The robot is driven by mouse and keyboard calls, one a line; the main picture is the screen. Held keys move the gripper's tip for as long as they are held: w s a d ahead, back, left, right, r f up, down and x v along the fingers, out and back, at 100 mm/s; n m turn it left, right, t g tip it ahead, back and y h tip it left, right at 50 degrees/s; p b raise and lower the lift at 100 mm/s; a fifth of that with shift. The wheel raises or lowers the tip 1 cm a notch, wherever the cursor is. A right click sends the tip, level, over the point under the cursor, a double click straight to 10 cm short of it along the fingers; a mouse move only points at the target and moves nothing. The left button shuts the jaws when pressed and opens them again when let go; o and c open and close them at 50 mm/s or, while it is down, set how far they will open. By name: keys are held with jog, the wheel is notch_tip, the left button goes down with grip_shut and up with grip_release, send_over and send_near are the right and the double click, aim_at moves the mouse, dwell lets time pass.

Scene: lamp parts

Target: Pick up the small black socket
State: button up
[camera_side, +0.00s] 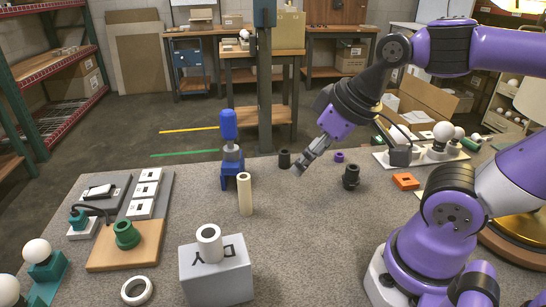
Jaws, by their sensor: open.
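A small black cylindrical socket (284,159) stands upright on the grey table, near its back edge and just left of my gripper. A second, larger black part (351,176) with a wider middle stands to the right; which of the two is the named socket I judge by size. My gripper (298,170) is open and empty, tilted down to the left. Its fingertips are beside the small black socket's right side in the picture; I cannot tell whether they touch it. The gap between the fingers is too small to see clearly.
A blue stand (236,165) and a cream tube (245,194) stand to the left. A purple ring (339,157) and an orange block (406,181) lie to the right. A grey box (217,278) carries a white tube (209,244) in front. The table's middle is clear.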

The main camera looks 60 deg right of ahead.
jog(key=o, duration=0.3)
jog(key=m+g, duration=0.2)
jog(key=g, duration=0.4)
send_near(351, 176)
jog(key=d+f, duration=0.1)
jog(key=d, duration=0.1)
notch_tip(351, 176, down, 5)
jog(key=shift+s+a+r, duration=0.1)
jog(key=shift+s, duration=0.05)
jog(key=shift+a+f, duration=0.1)
jog(key=shift+f, duration=2.6)
